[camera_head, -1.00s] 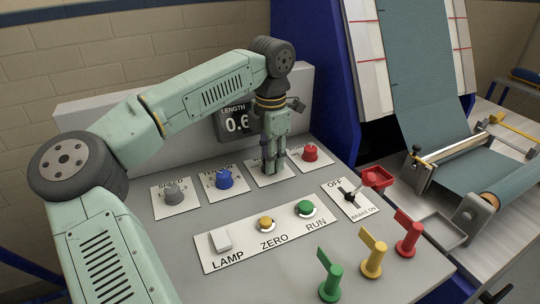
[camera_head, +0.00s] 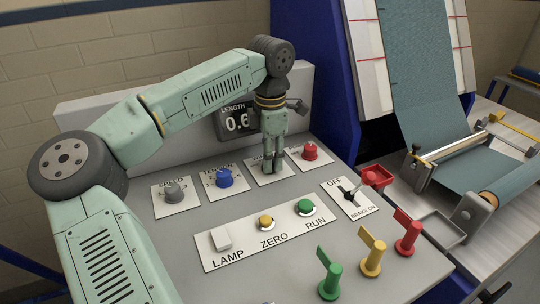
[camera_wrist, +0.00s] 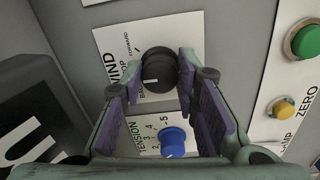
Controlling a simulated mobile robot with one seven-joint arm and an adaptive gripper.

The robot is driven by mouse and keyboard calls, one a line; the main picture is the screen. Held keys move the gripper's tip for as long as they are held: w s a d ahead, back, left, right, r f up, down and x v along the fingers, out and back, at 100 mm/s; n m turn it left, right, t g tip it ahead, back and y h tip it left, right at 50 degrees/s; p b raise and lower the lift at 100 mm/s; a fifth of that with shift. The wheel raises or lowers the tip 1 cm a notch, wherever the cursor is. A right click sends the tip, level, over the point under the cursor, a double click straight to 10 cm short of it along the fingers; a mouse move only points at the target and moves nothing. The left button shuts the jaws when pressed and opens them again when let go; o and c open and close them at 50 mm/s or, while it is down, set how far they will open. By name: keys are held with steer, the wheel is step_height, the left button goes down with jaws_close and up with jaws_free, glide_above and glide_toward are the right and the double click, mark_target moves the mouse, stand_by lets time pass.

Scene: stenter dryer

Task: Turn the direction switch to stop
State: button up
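The direction switch is a round black knob (camera_wrist: 158,68) on a white plate lettered WIND, with STOP and FORWARD partly readable in the wrist view. A pale mark on the knob faces its lower left, toward the BACK end of the lettering. My gripper (camera_wrist: 162,75) points down at the knob, one finger on each side of it. Narrow gaps seem to show beside the knob, so the fingers look open around it; contact is hard to judge. In the head view my gripper (camera_head: 273,168) stands over the plate and hides most of the knob.
The blue tension knob (camera_head: 224,178) and red knob (camera_head: 310,151) flank the switch closely. A grey speed knob (camera_head: 174,190) is farther left. Lamp, zero and run buttons (camera_head: 266,222) lie in front. A length display (camera_head: 237,122) stands behind my gripper.

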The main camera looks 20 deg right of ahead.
steer(key=o, duration=0.4)
stand_by(0.4)
